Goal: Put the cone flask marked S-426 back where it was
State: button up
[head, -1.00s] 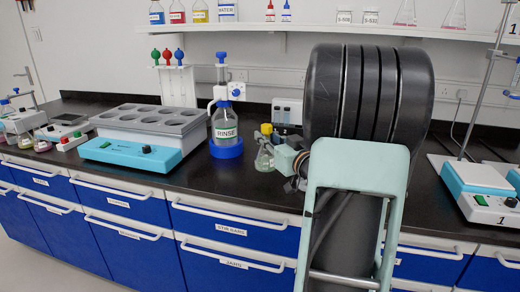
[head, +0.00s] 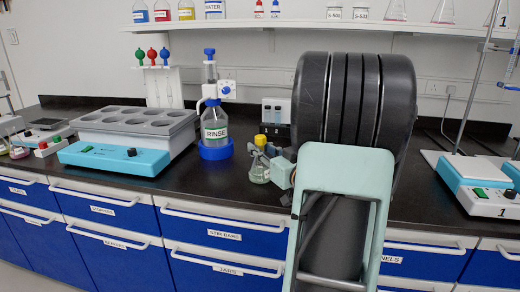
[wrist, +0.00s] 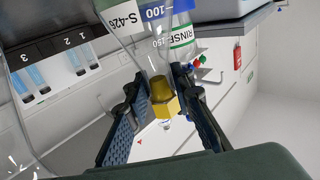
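The cone flask marked S-426 shows its white label in the wrist view (wrist: 122,14). It is clear glass with a yellow stopper (wrist: 163,97). My gripper (wrist: 160,78) has one finger on each side of its neck and appears closed on it. In the head view the flask (head: 259,174) is upright at the front of the bench, right of the RINSE bottle. My gripper (head: 272,158) reaches it from the right. I cannot tell whether its base touches the bench. My arm hides the bench behind and right of it.
The RINSE bottle (head: 214,126) stands in a blue ring left of the flask. A white rack with vials (head: 276,112) stands behind it. A block heater with round wells (head: 138,122) is farther left. A teal hotplate (head: 478,178) is at right. Black bench top (head: 205,184) is bare in front.

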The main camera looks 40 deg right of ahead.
jog(key=shift+o, duration=1.4)
jog(key=shift+r, duration=0.15)
jog(key=shift+s+r, duration=0.1)
jog(key=shift+s, duration=0.1)
jog(key=s+a+p, duration=0.1)
jog(key=s+p, duration=0.1)
jog(key=s, duration=0.9)
jog(key=shift+s, duration=0.3)
jog(key=shift+w, duration=0.1)
